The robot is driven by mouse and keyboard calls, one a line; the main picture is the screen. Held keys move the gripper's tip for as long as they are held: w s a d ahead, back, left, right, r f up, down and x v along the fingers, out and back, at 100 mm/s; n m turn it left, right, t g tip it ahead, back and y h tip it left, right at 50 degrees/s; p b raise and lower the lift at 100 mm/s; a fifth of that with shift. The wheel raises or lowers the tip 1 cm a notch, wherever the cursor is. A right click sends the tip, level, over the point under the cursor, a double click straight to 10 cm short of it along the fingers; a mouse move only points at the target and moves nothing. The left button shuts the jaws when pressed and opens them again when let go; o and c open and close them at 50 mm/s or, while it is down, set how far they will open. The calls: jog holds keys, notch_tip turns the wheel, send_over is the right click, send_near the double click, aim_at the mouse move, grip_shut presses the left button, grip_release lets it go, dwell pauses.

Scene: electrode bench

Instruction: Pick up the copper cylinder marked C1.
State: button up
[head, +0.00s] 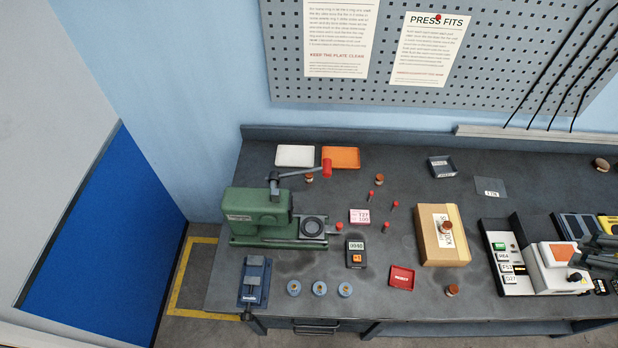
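Several short copper-brown cylinders stand on the bench. One (309,178) is behind the green press, one (446,226) is on the cardboard box, one (452,290) is near the front edge, and one (601,164) is at the far right. Their markings are too small to read, so I cannot tell which is C1. Dark grey parts (601,252) enter at the right edge, beside the white and orange device, and may be my gripper. They are cut off by the frame, and I cannot tell whether they are open or shut. They are apart from all these cylinders.
The green press (262,217) with a red-tipped lever stands at left. Thin red cylinders (371,195) stand mid-bench. The cardboard box (430,238), red tray (402,278), black meter (355,254) and white and orange device (556,262) take up room. The back middle is fairly clear.

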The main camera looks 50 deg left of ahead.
jog(key=w+a+r+n+g+y, duration=0.1)
jog(key=w+a+r+n, duration=0.2)
jog(key=a, duration=0.5)
jog(key=w+a+r+n+g, duration=0.1)
jog(key=w+a+n, duration=0.1)
jog(key=w+a, duration=0.35)
jog(key=n+g, duration=0.5)
jog(key=n, duration=0.8)
send_over(308, 175)
notch_tip(308, 175, down, 7)
jog(key=f, duration=2.2)
jog(key=d+f, duration=0.1)
jog(key=f, duration=1)
jog(key=shift+w, duration=0.2)
jog(key=shift+a+f, duration=0.25)
jog(key=shift+f, duration=1)
jog(key=shift+f, duration=0.15)
